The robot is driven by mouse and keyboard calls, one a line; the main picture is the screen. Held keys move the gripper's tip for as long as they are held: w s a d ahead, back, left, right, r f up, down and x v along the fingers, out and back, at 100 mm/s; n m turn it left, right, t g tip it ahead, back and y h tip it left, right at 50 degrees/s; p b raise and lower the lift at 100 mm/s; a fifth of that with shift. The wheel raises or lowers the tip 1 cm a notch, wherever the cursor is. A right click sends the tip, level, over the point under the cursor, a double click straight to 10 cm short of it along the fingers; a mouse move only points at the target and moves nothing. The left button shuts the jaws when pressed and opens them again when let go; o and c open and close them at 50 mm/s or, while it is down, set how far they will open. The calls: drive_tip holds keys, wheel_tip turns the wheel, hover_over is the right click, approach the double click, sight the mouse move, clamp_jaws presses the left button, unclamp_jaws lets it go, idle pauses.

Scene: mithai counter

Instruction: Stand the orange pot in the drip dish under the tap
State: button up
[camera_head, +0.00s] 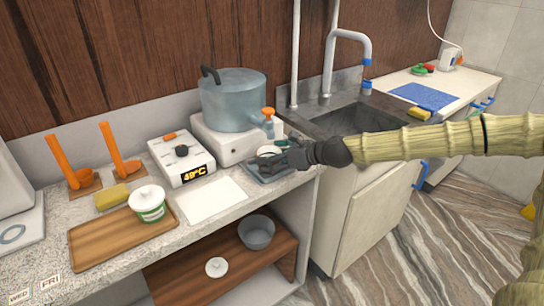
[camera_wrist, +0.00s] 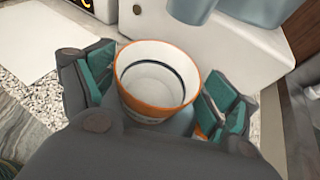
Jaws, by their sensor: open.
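The orange pot (camera_wrist: 158,103) has an orange rim and a pale inside, and appears empty and upright in the wrist view. In the head view it shows as a small pale shape (camera_head: 268,152), partly covered by my gripper. My gripper (camera_head: 274,162) is open, with its green-padded fingers (camera_wrist: 160,95) on either side of the pot. A blue-grey drip dish (camera_head: 256,171) lies under this spot on the counter. A blue fitting with an orange top, apparently the tap (camera_head: 268,122), is on the blue vessel's right side. Whether the pot's base touches the dish is hidden.
The lidded blue vessel (camera_head: 233,100) stands on a white base (camera_head: 222,146) just behind. A white sheet (camera_head: 211,200) lies to the left, beside a heater reading 49°C (camera_head: 181,158). The sink (camera_head: 360,118) is right. A wooden tray (camera_head: 100,243) holds a lidded tub.

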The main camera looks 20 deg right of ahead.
drive_tip(key=shift+s+r, duration=0.3)
drive_tip(key=p+v, duration=0.2)
drive_tip(key=v, duration=0.9)
idle(0.5)
drive_tip(key=shift+s+d, duration=0.1)
drive_tip(key=shift+d, duration=0.1)
idle(0.4)
